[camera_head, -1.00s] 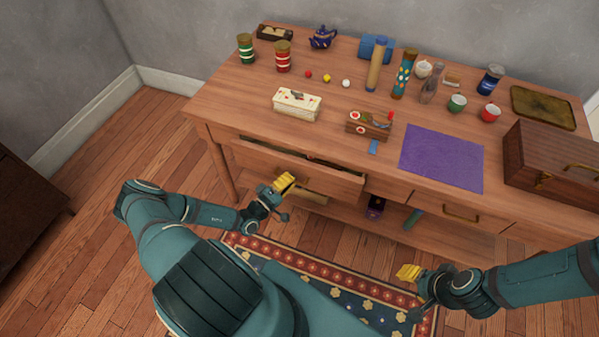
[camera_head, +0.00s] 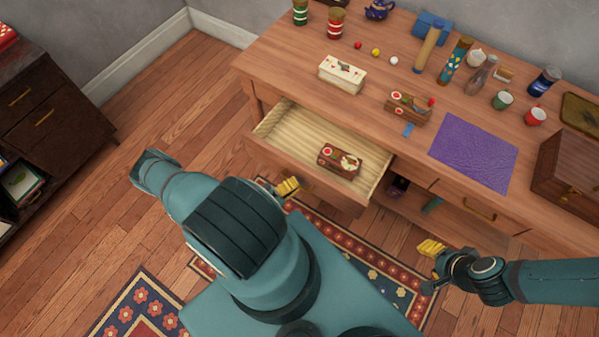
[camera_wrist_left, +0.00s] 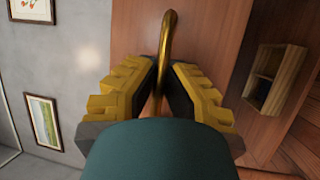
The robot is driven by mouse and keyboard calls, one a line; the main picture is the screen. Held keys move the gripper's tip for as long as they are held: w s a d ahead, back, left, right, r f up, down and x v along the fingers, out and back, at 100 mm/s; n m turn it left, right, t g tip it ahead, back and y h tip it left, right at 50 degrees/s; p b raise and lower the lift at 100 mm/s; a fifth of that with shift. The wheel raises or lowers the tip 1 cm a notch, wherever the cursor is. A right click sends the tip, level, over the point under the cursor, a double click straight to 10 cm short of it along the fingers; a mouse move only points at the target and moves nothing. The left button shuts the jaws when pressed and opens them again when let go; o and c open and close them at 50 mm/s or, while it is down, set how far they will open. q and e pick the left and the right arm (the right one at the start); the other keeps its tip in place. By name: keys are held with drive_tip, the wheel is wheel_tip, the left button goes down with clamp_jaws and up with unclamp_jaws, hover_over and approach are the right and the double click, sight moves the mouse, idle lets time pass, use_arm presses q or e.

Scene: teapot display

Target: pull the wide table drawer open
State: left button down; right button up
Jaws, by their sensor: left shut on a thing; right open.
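The wide table drawer (camera_head: 285,122) is pulled well out on the left side of the wooden table (camera_head: 300,75). Its pale striped inside shows, with a small decorated wooden box (camera_head: 340,158) lying in it. My left gripper (camera_head: 288,187) is at the drawer's front, partly hidden by my arm. In the left wrist view its yellow fingers (camera_wrist_left: 161,90) are closed around the brass handle (camera_wrist_left: 168,40) on the drawer front. My right gripper (camera_head: 431,248) is open and empty, in front of the table's right part.
On the tabletop stand a white box (camera_head: 342,74), another decorated box (camera_head: 408,106), a purple cloth (camera_head: 474,152), cups and jars. A wooden chest (camera_head: 570,172) is at the right. A dark cabinet (camera_head: 45,110) stands far left; a patterned rug (camera_head: 140,300) lies on the floor.

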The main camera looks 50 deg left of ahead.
use_arm(q)
drive_tip(key=shift+s+d, duration=0.1)
drive_tip(key=shift+d, duration=0.05)
drive_tip(key=c, duration=1)
unclamp_jaws()
drive_tip(key=shift+c, duration=0.2)
drive_tip(key=v, duration=1.2)
